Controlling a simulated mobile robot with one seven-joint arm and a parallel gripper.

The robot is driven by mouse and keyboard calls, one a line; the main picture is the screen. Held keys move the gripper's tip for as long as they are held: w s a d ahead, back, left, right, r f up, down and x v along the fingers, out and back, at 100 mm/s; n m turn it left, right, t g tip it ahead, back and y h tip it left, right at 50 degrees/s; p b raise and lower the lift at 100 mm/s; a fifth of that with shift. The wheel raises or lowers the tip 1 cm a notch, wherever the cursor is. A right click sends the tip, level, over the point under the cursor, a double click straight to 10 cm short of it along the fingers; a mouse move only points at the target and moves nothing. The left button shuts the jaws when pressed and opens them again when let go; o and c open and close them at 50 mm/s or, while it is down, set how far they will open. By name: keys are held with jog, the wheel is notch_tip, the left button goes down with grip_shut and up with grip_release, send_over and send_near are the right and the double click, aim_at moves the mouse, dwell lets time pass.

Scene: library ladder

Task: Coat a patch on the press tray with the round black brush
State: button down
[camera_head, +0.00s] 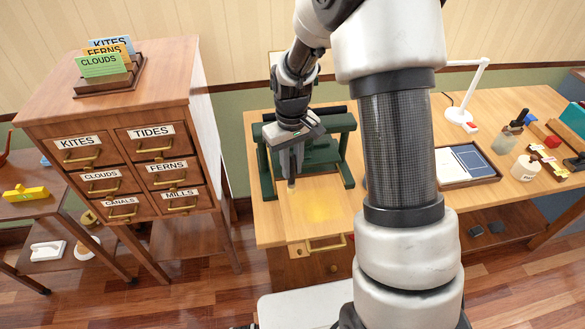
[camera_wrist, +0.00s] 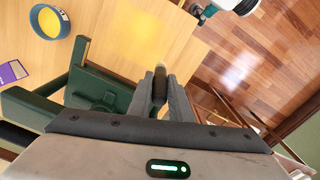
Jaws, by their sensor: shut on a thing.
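My gripper (camera_head: 291,172) is shut on a brush (camera_head: 291,186), with only its short end showing below the fingers. In the wrist view, the brush (camera_wrist: 160,84) is a dark round shape between the fingers (camera_wrist: 160,92). The pale wooden press tray (camera_head: 335,220) lies in front of the green press (camera_head: 347,155), with a yellow patch (camera_head: 322,205) on it. The brush is over the tray's left part, left of the patch; I cannot tell whether it touches. A blue bowl (camera_wrist: 37,22) with yellow contents shows in the wrist view.
A labelled drawer cabinet (camera_head: 140,150) stands left of the table. My arm hides part of the table. Right of it are a blue-and-white book tray (camera_head: 467,165), a lamp (camera_head: 462,115) and a white jar (camera_head: 525,168). A purple card (camera_wrist: 12,73) lies near the bowl.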

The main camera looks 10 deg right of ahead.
jog(key=shift+r+p, duration=0.65)
jog(key=shift+r, duration=0.75)
jog(key=shift+a+f, duration=0.1)
jog(key=shift+f, duration=0.05)
